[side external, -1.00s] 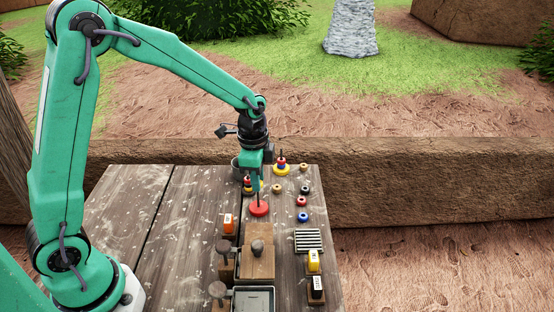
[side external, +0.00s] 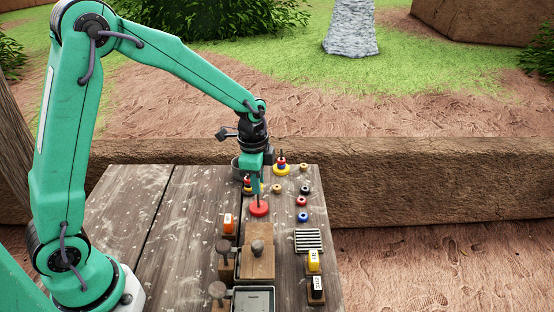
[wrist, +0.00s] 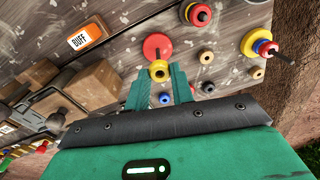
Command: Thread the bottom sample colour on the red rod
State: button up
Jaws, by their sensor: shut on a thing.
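The red rod's round red base (side external: 259,209) sits on the table below my gripper (side external: 257,188), with a thin dark rod rising toward the fingers. The base also shows in the wrist view (wrist: 157,44). My gripper (wrist: 160,78) is shut on a yellow ring (wrist: 158,71), held at the fingertips close to the rod. I cannot tell whether the rod passes through the ring's hole. A stack (side external: 281,168) with a yellow bottom, blue above and red on top stands behind to the right; it also shows in the wrist view (wrist: 260,43).
Another coloured stack (side external: 247,187) stands just left of my gripper. Loose rings lie to the right: blue (side external: 302,216), red (side external: 301,201), black (side external: 305,190) and tan (side external: 277,188). An orange block marked BUFF (wrist: 86,36), wooden blocks and a tray (side external: 237,302) are nearer the front.

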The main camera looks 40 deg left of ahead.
jog(key=shift+f, duration=0.65)
dwell(0.9)
jog(key=o, duration=1.4)
jog(key=shift+c, duration=0.2)
jog(key=shift+r, duration=0.1)
jog(key=shift+r, duration=3.4)
jog(key=shift+r, duration=0.15)
